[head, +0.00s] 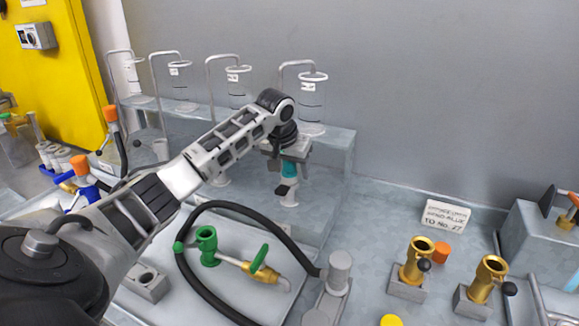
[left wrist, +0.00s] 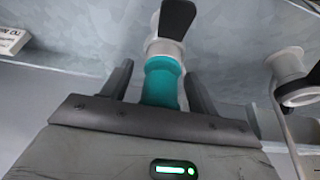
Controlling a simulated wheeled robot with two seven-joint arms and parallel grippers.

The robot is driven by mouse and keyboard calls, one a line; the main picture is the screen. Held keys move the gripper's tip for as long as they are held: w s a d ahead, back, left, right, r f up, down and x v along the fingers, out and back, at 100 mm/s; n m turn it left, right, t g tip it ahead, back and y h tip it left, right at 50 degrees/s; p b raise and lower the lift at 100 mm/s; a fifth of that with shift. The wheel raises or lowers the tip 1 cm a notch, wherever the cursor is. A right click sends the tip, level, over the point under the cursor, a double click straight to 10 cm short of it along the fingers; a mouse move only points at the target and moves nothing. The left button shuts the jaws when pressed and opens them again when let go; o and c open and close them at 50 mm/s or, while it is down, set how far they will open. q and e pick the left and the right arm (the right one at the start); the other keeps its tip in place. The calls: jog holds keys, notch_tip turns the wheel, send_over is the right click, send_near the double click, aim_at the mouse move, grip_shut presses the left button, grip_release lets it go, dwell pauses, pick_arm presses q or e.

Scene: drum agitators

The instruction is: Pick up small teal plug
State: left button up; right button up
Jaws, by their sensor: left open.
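The small teal plug (head: 289,169) sits upright on a white fitting (head: 289,197) with a black lever, in front of the raised shelf. My left gripper (head: 288,163) is directly over it, pointing down. In the left wrist view the teal plug (left wrist: 161,84) stands between the two dark fingers of my left gripper (left wrist: 160,88). The fingers are open, with a visible gap on each side of the plug. The top of the plug is hidden by the gripper body. My right gripper is not in view.
A black hose (head: 189,268) loops around a green-and-brass valve (head: 228,260) in front. Brass cups (head: 417,261) stand at the right near a paper sign (head: 446,215). Several ring stands line the shelf (head: 338,142). In the left wrist view another white fitting (left wrist: 287,63) is at the right.

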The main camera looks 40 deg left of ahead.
pick_arm(q)
jog(key=c, duration=1.1)
jog(key=shift+o, duration=0.2)
jog(key=shift+r, duration=0.5)
notch_tip(320, 180, up, 2)
jog(key=shift+r, duration=0.2)
jog(key=s+d+r, duration=0.7)
jog(key=s+r, duration=0.2)
jog(key=s, duration=0.2)
jog(key=shift+s+d+r, duration=0.3)
jog(key=shift+s+r, duration=0.05)
jog(key=shift+s, duration=0.05)
